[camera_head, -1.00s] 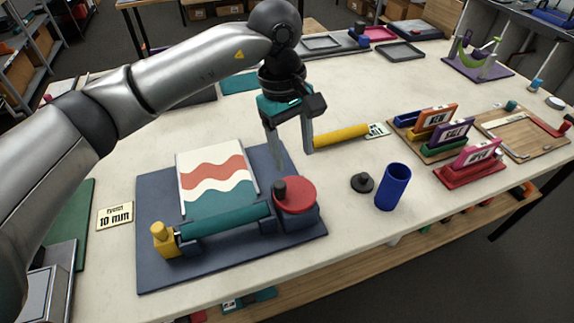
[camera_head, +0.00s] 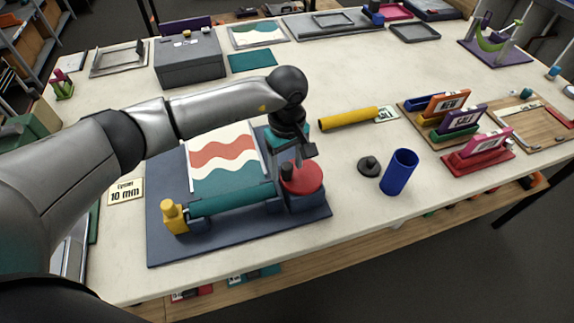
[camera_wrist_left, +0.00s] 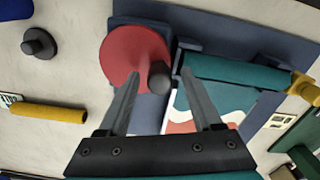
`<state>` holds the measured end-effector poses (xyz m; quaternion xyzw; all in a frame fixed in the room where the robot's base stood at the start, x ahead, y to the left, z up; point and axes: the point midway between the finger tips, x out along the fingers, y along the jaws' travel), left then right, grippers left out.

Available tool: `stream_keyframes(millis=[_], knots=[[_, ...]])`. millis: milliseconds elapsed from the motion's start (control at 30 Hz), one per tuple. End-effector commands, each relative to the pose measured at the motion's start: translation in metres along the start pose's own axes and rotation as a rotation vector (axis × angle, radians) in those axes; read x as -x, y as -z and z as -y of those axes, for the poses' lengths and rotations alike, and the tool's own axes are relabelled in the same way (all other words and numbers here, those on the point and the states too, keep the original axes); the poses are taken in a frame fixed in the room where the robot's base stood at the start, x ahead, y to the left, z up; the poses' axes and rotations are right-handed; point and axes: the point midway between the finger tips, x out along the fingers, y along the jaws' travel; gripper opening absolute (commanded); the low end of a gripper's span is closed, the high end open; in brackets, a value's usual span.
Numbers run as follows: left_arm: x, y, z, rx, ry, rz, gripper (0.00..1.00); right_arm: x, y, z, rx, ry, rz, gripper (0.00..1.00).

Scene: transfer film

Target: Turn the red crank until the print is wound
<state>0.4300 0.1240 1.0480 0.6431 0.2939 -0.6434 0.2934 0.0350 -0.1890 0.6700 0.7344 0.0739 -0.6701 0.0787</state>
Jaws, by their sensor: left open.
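The red crank (camera_head: 306,178) is a round red disc with a dark upright knob (camera_head: 287,171), at the right end of a teal roller (camera_head: 232,200) on a dark blue base (camera_head: 160,248). The print (camera_head: 222,150), cream with red and teal waves, lies flat behind the roller. My left gripper (camera_head: 298,163) is just above the crank, pointing down. In the left wrist view the crank (camera_wrist_left: 128,52) and knob (camera_wrist_left: 160,76) show ahead of the open fingers (camera_wrist_left: 165,85). The knob appears between the fingertips; I cannot tell whether they touch it. My right gripper is not in view.
A blue cup (camera_head: 399,172) and a dark round cap (camera_head: 369,166) stand right of the crank. A yellow tube (camera_head: 348,118) lies behind. Coloured sign holders (camera_head: 478,157) stand further right. A grey box (camera_head: 189,60) is at the back left. A "10 mm" card (camera_head: 126,191) lies left of the base.

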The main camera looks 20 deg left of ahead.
Motion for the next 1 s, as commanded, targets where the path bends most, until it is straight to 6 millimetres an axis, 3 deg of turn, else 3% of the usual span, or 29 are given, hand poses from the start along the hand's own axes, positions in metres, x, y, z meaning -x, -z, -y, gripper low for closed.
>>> stream_keyframes(millis=[167,467,1000], knots=[[-0.0120,-0.0003,0.0001,0.000,0.000,0.001,0.66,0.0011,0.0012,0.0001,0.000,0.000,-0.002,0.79],[-0.0134,-0.0002,0.0001,-0.001,0.000,0.000,0.65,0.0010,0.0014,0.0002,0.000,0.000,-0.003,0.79],[-0.0129,0.0001,0.0002,0.000,0.000,0.000,0.04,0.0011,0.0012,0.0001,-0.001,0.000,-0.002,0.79]])
